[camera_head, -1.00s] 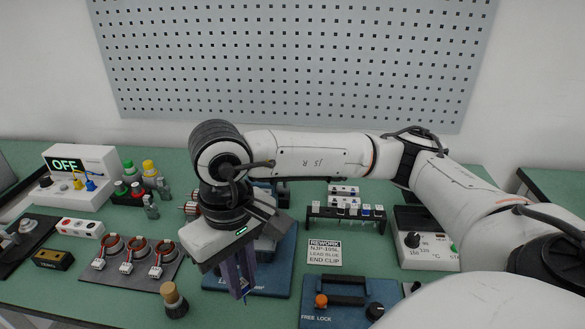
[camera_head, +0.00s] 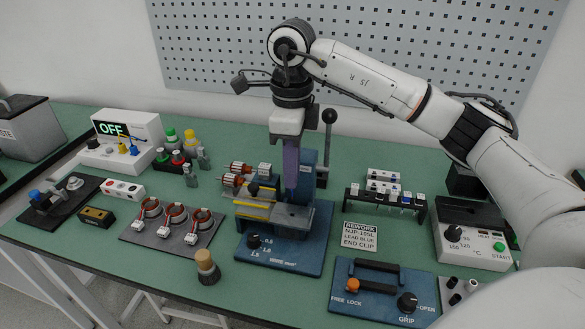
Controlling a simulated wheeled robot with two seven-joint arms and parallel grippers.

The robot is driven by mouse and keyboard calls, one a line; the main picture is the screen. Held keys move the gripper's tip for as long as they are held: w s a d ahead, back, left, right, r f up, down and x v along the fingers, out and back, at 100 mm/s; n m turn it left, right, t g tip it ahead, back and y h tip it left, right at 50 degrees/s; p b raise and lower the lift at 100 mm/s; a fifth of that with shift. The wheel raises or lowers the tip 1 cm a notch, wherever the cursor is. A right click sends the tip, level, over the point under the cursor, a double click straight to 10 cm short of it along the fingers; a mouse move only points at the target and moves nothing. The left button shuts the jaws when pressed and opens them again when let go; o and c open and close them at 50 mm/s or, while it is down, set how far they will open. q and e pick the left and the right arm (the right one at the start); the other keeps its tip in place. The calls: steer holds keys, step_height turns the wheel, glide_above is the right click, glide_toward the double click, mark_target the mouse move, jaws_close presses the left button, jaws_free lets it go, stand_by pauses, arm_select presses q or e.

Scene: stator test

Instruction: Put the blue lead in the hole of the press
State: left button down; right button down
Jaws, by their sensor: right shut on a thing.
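The press (camera_head: 285,262) stands at the middle of the table, with a blue base, a grey block, a dial and a tall black-knobbed lever (camera_head: 328,118). My right gripper (camera_head: 291,200) points straight down at the press, its long purple fingers close together in front of the blue upright. The fingertips are just above or at the grey block; I cannot tell whether they touch. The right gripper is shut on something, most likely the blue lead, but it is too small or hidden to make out. The hole of the press cannot be made out. My left gripper is not in view.
A blue fixture with FREE LOCK and GRIP labels (camera_head: 380,298) is at the front right. A rack of small parts (camera_head: 385,205) and a heater box (camera_head: 472,238) stand at right. Wired stators on a dark plate (camera_head: 172,238) and a wooden-topped cylinder (camera_head: 207,267) are left.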

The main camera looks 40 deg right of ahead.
mark_target(292, 198)
steer(key=shift+d+f+m, duration=0.1)
steer(key=shift+m, duration=0.3)
step_height(292, 198, down, 4)
steer(key=b, duration=0.3)
steer(key=shift+w+f, duration=0.1)
steer(key=shift+f, duration=0.15)
stand_by(0.6)
steer(key=shift+f+b, duration=0.4)
stand_by(0.6)
steer(key=shift+f+b, duration=0.6)
steer(key=shift+f, duration=0.4)
steer(key=shift+f, duration=0.1)
steer(key=shift+f+b, duration=0.6)
steer(key=shift+f, duration=0.25)
